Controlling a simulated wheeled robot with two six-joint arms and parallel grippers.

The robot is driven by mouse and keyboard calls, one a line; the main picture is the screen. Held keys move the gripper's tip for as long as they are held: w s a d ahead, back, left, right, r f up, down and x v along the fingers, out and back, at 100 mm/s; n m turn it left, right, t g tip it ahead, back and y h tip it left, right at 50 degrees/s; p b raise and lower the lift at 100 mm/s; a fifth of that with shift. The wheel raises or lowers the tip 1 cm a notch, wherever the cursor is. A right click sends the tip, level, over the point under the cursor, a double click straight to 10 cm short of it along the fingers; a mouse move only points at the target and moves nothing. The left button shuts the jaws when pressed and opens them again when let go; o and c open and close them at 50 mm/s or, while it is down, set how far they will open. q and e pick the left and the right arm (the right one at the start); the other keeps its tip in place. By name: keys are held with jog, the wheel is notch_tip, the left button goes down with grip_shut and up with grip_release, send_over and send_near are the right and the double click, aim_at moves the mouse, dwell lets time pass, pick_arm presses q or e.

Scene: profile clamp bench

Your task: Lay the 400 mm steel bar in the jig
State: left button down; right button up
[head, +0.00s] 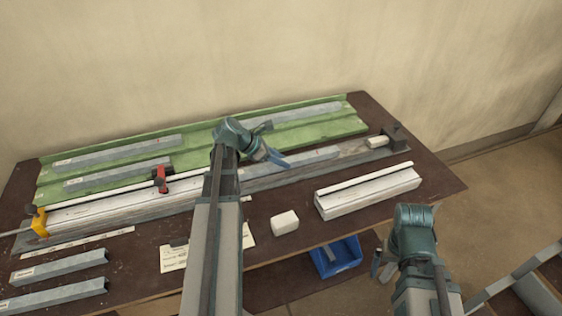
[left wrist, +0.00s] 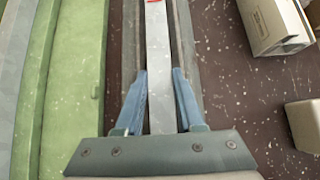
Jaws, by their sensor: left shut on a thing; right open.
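A grey steel bar (head: 312,158) lies along the right part of the long jig (head: 262,184) on the bench. Its left end is hidden behind my left gripper (head: 275,157) in the head view. In the left wrist view the bar (left wrist: 158,70) runs lengthwise between the fingers of my left gripper (left wrist: 160,100), which is shut on it, and a red mark shows near the top edge. The bar is over or in the jig channel; I cannot tell whether it is fully seated. My right gripper (head: 381,266) is open and empty, off the bench's front edge.
A green rack (head: 200,158) behind the jig holds several grey bars (head: 118,152). A red clamp (head: 160,180) and an orange clamp (head: 39,221) stand at the left. A white profile block (head: 366,192), small white block (head: 285,222) and blue bin (head: 336,257) are at the right.

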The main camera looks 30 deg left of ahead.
pick_arm(q)
jog(key=shift+f+b, duration=0.4)
jog(key=c, duration=0.5)
grip_release()
jog(key=shift+s, duration=0.1)
jog(key=shift+r+p, duration=0.55)
jog(key=shift+p, duration=0.1)
jog(key=p+v, duration=0.7)
jog(key=v, duration=0.4)
jog(key=shift+r+p, duration=0.1)
jog(key=shift+p, duration=0.3)
jog(key=shift+s+a+r, duration=0.15)
jog(key=shift+s, duration=0.05)
